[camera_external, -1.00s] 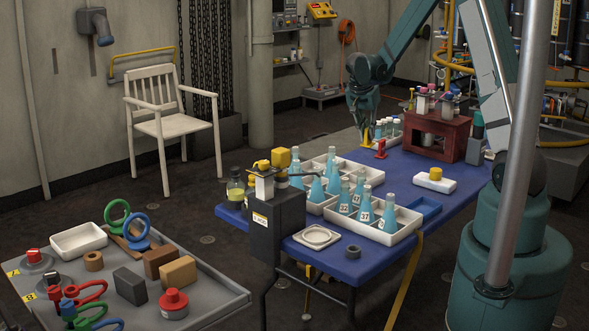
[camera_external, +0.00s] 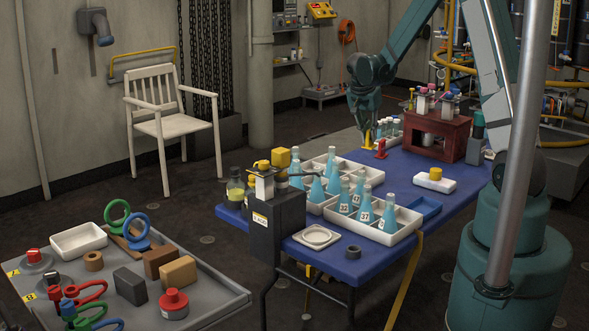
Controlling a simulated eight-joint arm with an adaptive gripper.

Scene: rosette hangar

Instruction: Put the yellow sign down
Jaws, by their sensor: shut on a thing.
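The yellow sign (camera_external: 368,138) is a small upright yellow piece under my gripper (camera_external: 367,125), at the far left part of the blue table (camera_external: 405,168). My gripper points down and is shut on the sign. The sign's lower end is close to the table top, and I cannot tell whether it touches. A similar small red sign (camera_external: 381,149) stands on the table just to the right and in front of it. The fingertips are small and dark in this view, and they hide the sign's upper part.
White trays of blue flasks (camera_external: 366,209) fill the table's near left part. Small vials (camera_external: 390,127) stand right behind my gripper. A dark red rack (camera_external: 437,136) stands to the right. A white block with a yellow top (camera_external: 435,180) lies nearer. Bare table lies between these.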

